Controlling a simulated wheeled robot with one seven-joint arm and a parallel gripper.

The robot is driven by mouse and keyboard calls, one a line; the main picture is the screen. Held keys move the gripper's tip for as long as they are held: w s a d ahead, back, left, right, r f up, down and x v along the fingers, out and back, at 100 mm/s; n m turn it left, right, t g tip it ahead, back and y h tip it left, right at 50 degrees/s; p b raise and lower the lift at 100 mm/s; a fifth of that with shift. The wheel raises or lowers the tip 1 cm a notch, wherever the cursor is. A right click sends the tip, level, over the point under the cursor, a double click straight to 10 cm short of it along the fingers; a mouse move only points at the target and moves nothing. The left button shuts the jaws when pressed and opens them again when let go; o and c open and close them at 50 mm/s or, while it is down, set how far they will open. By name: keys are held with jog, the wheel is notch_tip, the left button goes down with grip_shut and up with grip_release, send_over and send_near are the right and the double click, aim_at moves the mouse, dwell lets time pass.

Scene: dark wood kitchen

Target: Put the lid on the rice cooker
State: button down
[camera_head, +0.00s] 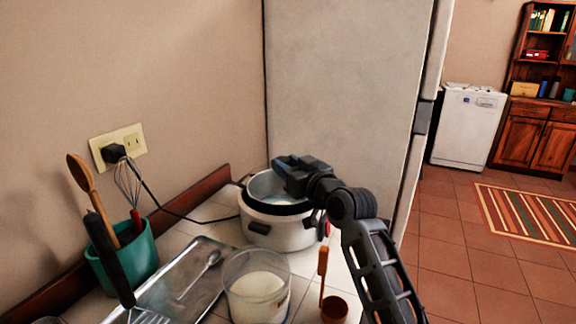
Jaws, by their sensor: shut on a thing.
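The rice cooker (279,234) is a round white pot with a dark band near its top. It stands upright on the tiled counter, against the side of the fridge. A pale, bluish round piece (262,187), which looks like the lid, shows at the top of the cooker, above the dark band. My gripper (288,166) comes in from the right over the cooker's top and is shut on the lid. The fingertips and the dark wrist cover part of the lid and the cooker's back right rim. I cannot tell whether the lid is seated or held just above the rim.
A clear container of white rice (257,292) stands in front of the cooker, with an orange-handled scoop (323,266) to its right. A metal tray (187,279) and a teal utensil holder (134,258) are at left. A cord runs to the wall outlet (119,146).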

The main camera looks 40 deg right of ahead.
jog(key=shift+f, duration=0.15)
jog(key=c, duration=0.7)
grip_release()
jog(key=shift+r+p, duration=0.3)
jog(key=shift+r, duration=0.05)
jog(key=v, duration=0.4)
jog(key=b+v, duration=0.1)
jog(key=v, duration=0.3)
jog(key=b+v, duration=0.1)
jog(key=v, duration=0.3)
jog(key=shift+r, duration=0.25)
